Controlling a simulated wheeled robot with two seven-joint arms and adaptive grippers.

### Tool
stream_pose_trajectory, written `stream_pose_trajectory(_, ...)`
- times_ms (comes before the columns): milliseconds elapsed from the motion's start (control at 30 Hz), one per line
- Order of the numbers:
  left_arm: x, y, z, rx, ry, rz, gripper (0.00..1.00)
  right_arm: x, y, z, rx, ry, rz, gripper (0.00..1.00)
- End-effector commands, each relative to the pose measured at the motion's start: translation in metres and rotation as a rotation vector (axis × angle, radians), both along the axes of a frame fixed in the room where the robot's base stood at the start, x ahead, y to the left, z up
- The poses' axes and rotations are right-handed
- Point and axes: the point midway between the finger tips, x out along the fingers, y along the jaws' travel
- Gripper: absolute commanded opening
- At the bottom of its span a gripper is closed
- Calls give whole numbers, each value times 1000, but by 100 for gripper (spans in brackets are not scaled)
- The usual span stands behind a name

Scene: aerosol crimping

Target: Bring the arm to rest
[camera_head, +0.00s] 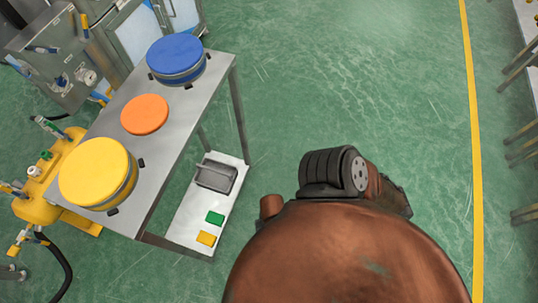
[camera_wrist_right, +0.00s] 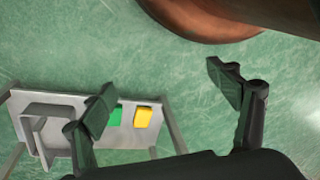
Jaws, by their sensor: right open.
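My right gripper (camera_wrist_right: 161,90) shows only in the right wrist view. The left finger partly covers the low shelf (camera_wrist_right: 65,100) and the edge of a green block (camera_wrist_right: 116,116) in that view. The gripper touches nothing that I can see. Neither gripper shows in the head view, and my left gripper is in no frame.
A metal table (camera_head: 182,112) at left carries blue (camera_head: 176,55), orange (camera_head: 144,114) and yellow (camera_head: 95,171) round pieces. Its low shelf (camera_head: 190,222) holds a grey tray (camera_head: 216,177), a green block (camera_head: 215,218) and a yellow block (camera_head: 206,238). Green floor (camera_head: 350,80) lies clear right of it.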

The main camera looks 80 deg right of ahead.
Motion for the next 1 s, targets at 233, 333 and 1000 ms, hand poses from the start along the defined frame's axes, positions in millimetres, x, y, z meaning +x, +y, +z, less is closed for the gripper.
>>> stream_pose_trajectory(233,0,0,0,0,0,0,40,-56,-68,28,-127,85,-209,82)
stream_pose_trajectory(333,0,0,0,0,0,0,40,-59,-72,30,-135,89,-219,82)
stream_pose_trajectory(1000,5,-1,-11,1,-14,-3,40,-55,-70,18,-134,78,-211,82)
